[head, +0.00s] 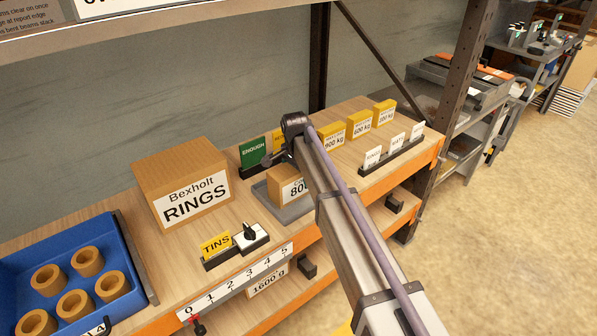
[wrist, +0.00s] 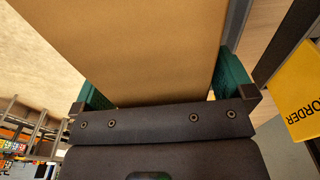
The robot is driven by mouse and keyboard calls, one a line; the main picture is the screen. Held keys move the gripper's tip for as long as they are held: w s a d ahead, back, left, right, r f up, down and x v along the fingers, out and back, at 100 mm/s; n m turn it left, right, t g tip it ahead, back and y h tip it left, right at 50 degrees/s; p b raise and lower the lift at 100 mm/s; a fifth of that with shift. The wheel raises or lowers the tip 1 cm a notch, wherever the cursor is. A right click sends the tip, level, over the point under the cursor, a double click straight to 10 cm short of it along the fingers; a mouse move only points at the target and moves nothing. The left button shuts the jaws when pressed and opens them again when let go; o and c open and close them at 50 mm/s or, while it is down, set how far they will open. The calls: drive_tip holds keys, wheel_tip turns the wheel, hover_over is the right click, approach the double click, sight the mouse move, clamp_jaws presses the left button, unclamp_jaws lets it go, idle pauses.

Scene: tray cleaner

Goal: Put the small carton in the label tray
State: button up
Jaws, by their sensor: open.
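A small tan carton (head: 281,182) with a white label partly reading 800 sits in a shallow grey tray (head: 296,211) on the shelf. My arm hides its right side. My gripper (wrist: 162,88) is open, with its green-padded fingers on either side of a plain tan carton face (wrist: 140,45) that fills the middle of the wrist view. I cannot tell whether the pads touch it. In the head view my gripper is mostly hidden behind my arm. A black holder (head: 391,158) carries several white name cards; I cannot tell if it is the label tray.
A large Bexholt RINGS box (head: 183,184) and a blue bin (head: 133,268) of tan rings stand left. A TINS sign (head: 216,244) stands in front. ENOUGH card (head: 253,152) and yellow kg blocks (head: 359,124) stand behind. The yellow ORDER card (wrist: 300,90) is close right of my gripper.

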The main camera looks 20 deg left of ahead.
drive_tip(key=r+p, duration=1.2)
drive_tip(key=shift+s+a+r, duration=0.2)
drive_tip(key=shift+s+r, duration=0.1)
drive_tip(key=shift+s, duration=0.05)
drive_tip(key=shift+f, duration=0.1)
drive_tip(key=shift+d+f, duration=0.1)
drive_tip(key=shift+d, duration=0.2)
drive_tip(key=s+d+n, duration=0.1)
drive_tip(key=s+d, duration=0.3)
drive_tip(key=d, duration=0.6)
drive_tip(key=s+d+n, duration=0.1)
drive_tip(key=s+d, duration=0.2)
drive_tip(key=d, duration=0.6)
drive_tip(key=s+d+n, duration=0.1)
drive_tip(key=s+d, duration=0.3)
drive_tip(key=d, duration=0.6)
drive_tip(key=s+d+n, duration=0.3)
drive_tip(key=s+d, duration=1)
drive_tip(key=d, duration=0.1)
drive_tip(key=shift+d+g, duration=0.25)
drive_tip(key=shift+g, duration=0.05)
